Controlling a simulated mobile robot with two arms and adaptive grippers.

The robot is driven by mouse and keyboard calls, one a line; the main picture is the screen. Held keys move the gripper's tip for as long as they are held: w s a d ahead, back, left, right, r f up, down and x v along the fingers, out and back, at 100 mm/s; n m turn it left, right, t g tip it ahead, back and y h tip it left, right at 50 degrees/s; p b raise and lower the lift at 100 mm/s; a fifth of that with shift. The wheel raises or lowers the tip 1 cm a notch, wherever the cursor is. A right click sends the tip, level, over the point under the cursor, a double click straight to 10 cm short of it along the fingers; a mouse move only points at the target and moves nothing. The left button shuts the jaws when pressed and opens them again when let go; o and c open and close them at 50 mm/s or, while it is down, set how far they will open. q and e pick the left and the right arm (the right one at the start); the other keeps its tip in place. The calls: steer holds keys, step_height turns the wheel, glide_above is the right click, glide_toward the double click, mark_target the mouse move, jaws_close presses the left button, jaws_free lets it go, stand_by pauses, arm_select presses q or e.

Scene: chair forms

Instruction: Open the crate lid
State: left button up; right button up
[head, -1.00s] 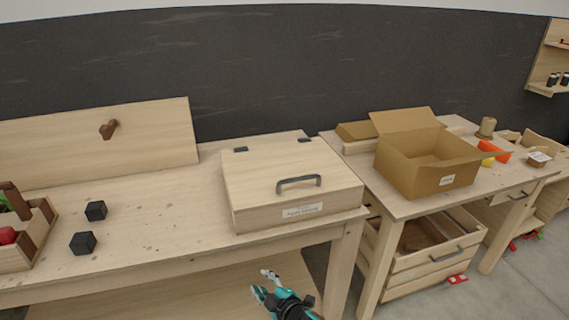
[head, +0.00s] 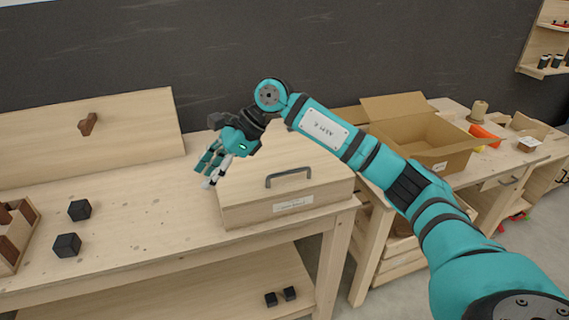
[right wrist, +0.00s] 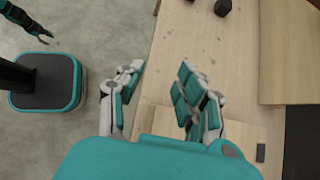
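The crate is a pale wooden box (head: 262,213) with a front label. Its flat lid (head: 325,165) is down, with a dark grey bar handle (head: 289,177) near the front edge. My right gripper (head: 211,173) is in the air at the crate's left side, fingers pointing down and left, apart from the handle. Its fingers are spread and empty in the right wrist view (right wrist: 155,85). The arm covers the crate's back part in the head view. My left gripper (right wrist: 45,38) shows small at the top left of the right wrist view, its finger state unclear.
Black cubes (head: 67,246) lie on the bench (head: 140,225) to the left, with bare bench between. A wooden panel with a peg (head: 88,124) stands behind. An open cardboard box (head: 425,150) is on the right table, behind my arm. Two dark blocks lie on the lower shelf (head: 220,297).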

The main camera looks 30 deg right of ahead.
steer(key=d+r+h, duration=0.2)
steer(key=d+h, duration=0.1)
steer(key=d, duration=0.4)
steer(key=d+r+h, duration=0.3)
steer(key=d, duration=0.3)
steer(key=h, duration=0.3)
glide_toward(289, 171)
steer(key=p+x, duration=0.3)
steer(key=x, duration=0.5)
steer(key=shift+w+d+f, duration=0.1)
steer(key=shift+f, duration=0.15)
jaws_close()
